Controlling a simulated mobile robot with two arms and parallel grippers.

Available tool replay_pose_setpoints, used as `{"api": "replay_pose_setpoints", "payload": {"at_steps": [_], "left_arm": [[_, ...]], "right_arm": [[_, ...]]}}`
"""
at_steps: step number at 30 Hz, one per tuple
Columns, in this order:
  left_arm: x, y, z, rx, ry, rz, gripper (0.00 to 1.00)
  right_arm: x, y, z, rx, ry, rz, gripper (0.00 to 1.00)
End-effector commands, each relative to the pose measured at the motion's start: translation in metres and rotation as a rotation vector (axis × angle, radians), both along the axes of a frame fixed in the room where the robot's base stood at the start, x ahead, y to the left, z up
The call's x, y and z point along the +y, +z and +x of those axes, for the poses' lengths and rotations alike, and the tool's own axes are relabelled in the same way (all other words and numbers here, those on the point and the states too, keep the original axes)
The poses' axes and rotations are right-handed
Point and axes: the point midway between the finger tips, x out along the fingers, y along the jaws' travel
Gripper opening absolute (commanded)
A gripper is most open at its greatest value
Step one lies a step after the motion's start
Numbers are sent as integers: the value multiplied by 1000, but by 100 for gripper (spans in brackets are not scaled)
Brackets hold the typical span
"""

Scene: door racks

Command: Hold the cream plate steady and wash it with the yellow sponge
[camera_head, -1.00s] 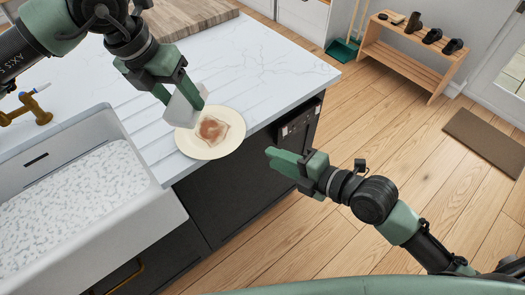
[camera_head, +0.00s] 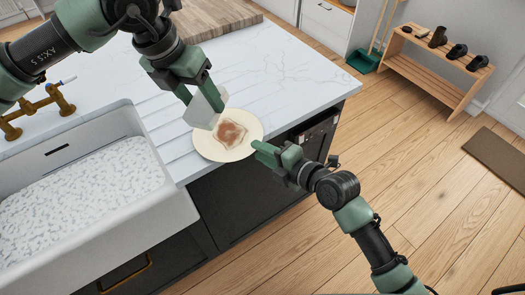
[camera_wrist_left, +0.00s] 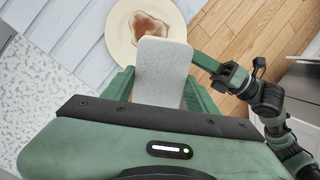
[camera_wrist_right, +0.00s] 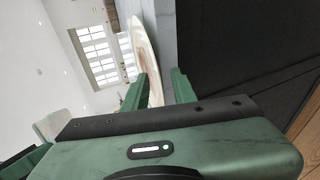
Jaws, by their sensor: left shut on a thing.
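The cream plate (camera_head: 207,148) lies on the white counter near its front edge, with a reddish-brown stain (camera_head: 231,133) in its middle. My left gripper (camera_head: 203,97) is shut on a pale, whitish block, the sponge (camera_head: 204,112), held over the plate's left part; it looks whitish rather than yellow. The left wrist view shows the sponge (camera_wrist_left: 160,68) between the fingers, below the stain. My right gripper (camera_head: 259,150) is at the plate's right rim. In the right wrist view its fingers (camera_wrist_right: 158,90) are apart, with the plate's rim (camera_wrist_right: 142,45) seen edge-on between them.
A white sink (camera_head: 120,215) with a speckled bottom and a brass tap (camera_head: 40,112) are at the left. A wooden board (camera_head: 205,20) lies at the back of the counter (camera_head: 295,75). Dark cabinets stand below. A wooden shoe rack (camera_head: 430,65) stands on the open floor at the right.

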Motion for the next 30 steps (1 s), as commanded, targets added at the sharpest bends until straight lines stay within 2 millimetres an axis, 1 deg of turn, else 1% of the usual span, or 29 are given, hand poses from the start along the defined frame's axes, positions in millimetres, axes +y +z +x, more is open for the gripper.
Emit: {"api": "replay_pose_setpoints", "payload": {"at_steps": [1, 2, 3, 4, 30], "left_arm": [[0, 0, 0, 0, 0, 0, 25], [0, 0, 0, 0, 0, 0, 25], [0, 0, 0, 0, 0, 0, 25], [0, 0, 0, 0, 0, 0, 25], [0, 0, 0, 0, 0, 0, 25]], "right_arm": [[0, 0, 0, 0, 0, 0, 21], [0, 0, 0, 0, 0, 0, 13], [0, 0, 0, 0, 0, 0, 2], [0, 0, 0, 0, 0, 0, 0], [0, -1, 0, 2, 0, -1, 0]]}}
